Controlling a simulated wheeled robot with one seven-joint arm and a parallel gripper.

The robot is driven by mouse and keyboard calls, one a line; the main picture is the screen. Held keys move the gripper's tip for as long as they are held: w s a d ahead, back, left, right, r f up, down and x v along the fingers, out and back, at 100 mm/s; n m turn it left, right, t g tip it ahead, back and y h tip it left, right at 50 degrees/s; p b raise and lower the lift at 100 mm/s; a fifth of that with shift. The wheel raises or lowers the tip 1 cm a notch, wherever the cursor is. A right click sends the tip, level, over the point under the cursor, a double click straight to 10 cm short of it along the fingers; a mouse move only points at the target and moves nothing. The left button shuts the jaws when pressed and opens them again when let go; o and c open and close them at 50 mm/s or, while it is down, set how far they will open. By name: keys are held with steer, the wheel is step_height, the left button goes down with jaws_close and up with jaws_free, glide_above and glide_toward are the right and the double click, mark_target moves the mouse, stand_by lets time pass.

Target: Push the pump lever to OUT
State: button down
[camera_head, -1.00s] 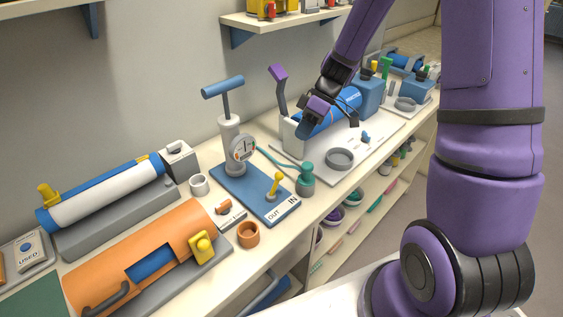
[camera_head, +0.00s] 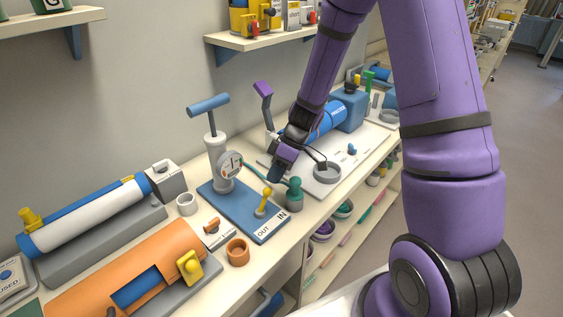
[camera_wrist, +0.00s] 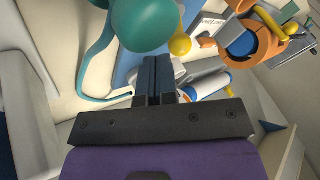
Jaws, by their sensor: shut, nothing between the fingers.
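The pump lever (camera_head: 264,200) is a yellow handle with a ball top on the blue pump base plate (camera_head: 228,204). Its two ends are labelled OUT, on the left, and IN, on the right. The lever leans up and to the right, toward the IN side. My gripper (camera_head: 275,176) is shut and empty, above and behind the lever and apart from it, near the teal bulb (camera_head: 294,194). In the wrist view the shut fingers (camera_wrist: 157,62) point toward the teal bulb (camera_wrist: 145,22), and the lever's yellow ball (camera_wrist: 180,45) shows just beyond, partly hidden.
The white pump (camera_head: 216,150) with its blue T-handle and round gauge (camera_head: 230,164) stands behind the lever. A teal hose (camera_wrist: 90,65) runs near the fingers. A grey ring (camera_head: 327,173) lies to the right.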

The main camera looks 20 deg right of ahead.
steer(key=shift+s+a+f, duration=0.1)
steer(key=shift+a+f, duration=0.3)
steer(key=shift+f, duration=0.1)
